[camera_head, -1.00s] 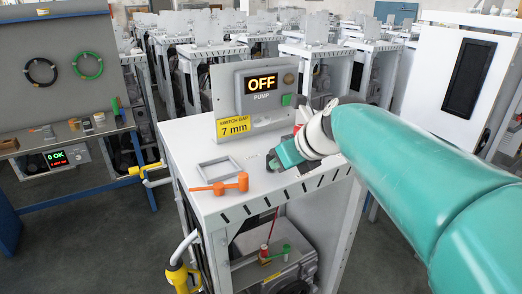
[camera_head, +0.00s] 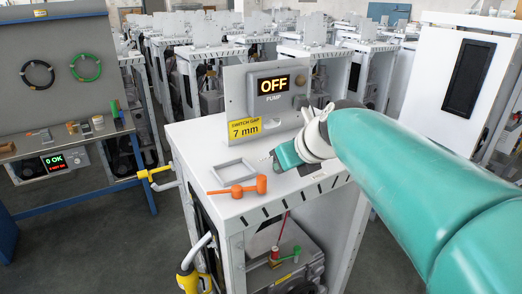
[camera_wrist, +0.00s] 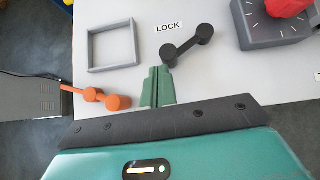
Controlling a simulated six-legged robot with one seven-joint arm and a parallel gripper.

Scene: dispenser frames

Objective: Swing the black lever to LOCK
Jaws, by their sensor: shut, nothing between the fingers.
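The black lever (camera_wrist: 187,42) lies on the white table top, a short bar with a round knob at each end. In the wrist view it slants from upper right to lower left, just right of and below the LOCK label (camera_wrist: 168,26). My gripper (camera_wrist: 158,70) is shut and empty, its green fingertips right beside the lever's lower-left knob. I cannot tell whether they touch it. In the head view my gripper (camera_head: 274,159) is low over the table top, and the lever is not discernible there.
A grey dial box (camera_wrist: 270,30) with a red knob stands at upper right. In the head view, the panel reading OFF (camera_head: 275,86) and a yellow SWITCH GAP sign (camera_head: 244,128) stand behind.

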